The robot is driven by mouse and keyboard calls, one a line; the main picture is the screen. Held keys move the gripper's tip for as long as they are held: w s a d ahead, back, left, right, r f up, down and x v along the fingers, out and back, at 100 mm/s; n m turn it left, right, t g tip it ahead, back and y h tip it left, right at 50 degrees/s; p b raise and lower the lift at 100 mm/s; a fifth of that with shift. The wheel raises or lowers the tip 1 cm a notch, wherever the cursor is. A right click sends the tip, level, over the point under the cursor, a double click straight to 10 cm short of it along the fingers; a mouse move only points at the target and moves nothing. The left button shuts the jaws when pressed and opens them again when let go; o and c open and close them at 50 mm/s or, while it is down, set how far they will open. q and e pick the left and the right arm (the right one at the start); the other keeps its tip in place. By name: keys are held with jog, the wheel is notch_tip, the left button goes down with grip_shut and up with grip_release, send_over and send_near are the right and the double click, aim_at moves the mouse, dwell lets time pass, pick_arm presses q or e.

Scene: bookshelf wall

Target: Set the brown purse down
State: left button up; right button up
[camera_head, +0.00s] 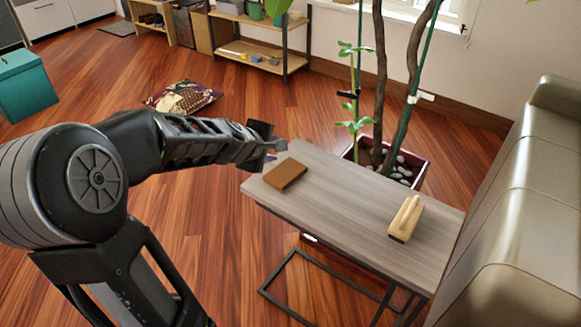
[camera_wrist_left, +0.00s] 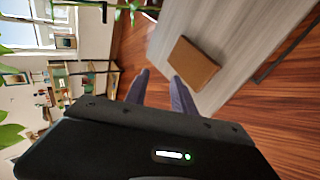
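The brown purse (camera_head: 285,173), a small flat brown block shape, lies on the grey wooden side table (camera_head: 335,195) near its left end. It also shows in the left wrist view (camera_wrist_left: 192,64), lying flat on the tabletop. My left gripper (camera_head: 278,146) is by the table's left far corner, a little away from the purse and not touching it. In the left wrist view its two fingers (camera_wrist_left: 158,88) are apart with nothing between them. My right gripper is in neither view.
A wooden brush-like object (camera_head: 405,219) stands on the table's right part. A potted plant (camera_head: 385,165) with stones is behind the table, and a beige sofa (camera_head: 530,200) is on the right. A patterned cushion (camera_head: 184,97) and teal box (camera_head: 25,85) lie on the floor further left.

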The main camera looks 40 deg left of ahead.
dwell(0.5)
pick_arm(q)
notch_tip(320, 180, up, 8)
jog(key=s+p, duration=0.2)
jog(key=p, duration=0.5)
jog(key=shift+s+d, duration=0.15)
jog(key=shift+d, duration=0.1)
jog(key=shift+f, duration=0.1)
